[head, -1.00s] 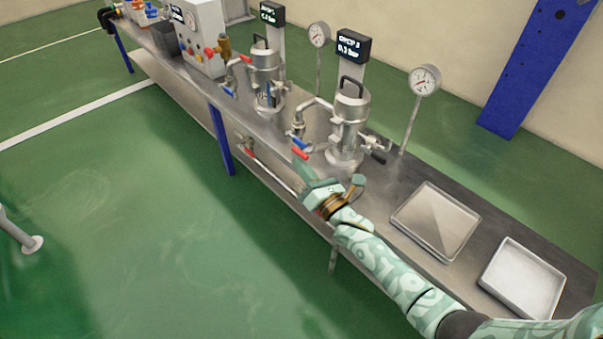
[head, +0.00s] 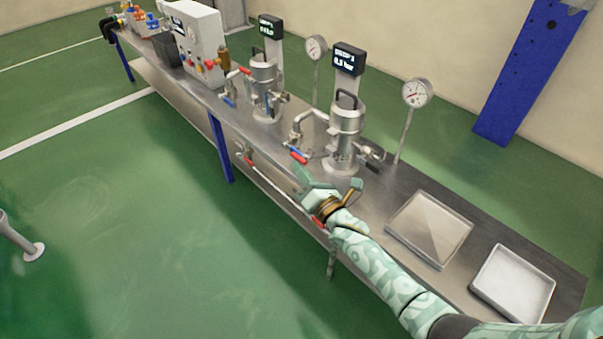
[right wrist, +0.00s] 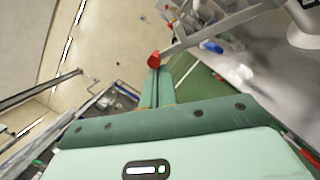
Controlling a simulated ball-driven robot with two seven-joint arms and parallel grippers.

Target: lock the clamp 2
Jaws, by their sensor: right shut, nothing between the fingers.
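The nearer steel vessel (head: 346,122), under the right-hand display (head: 348,59), stands upright on the bench. A red handle (head: 298,157) and a blue handle sit at its lower left, and a dark-tipped lever (head: 372,163) at its right. I cannot tell which part is clamp 2 or whether it is locked. My right gripper (head: 303,176) is shut and empty at the bench's front edge, just below the red handle. In the right wrist view, its closed fingers (right wrist: 157,86) end close to a red-tipped metal lever (right wrist: 153,60); contact is unclear. My left gripper is out of view.
A second vessel (head: 264,88) stands farther left, with a control box (head: 198,45) beyond. A gauge on a post (head: 416,94) rises behind the nearer vessel. Two shallow trays (head: 462,240) (head: 541,296) lie at the right. A red-ended rod (head: 248,161) runs along the bench front.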

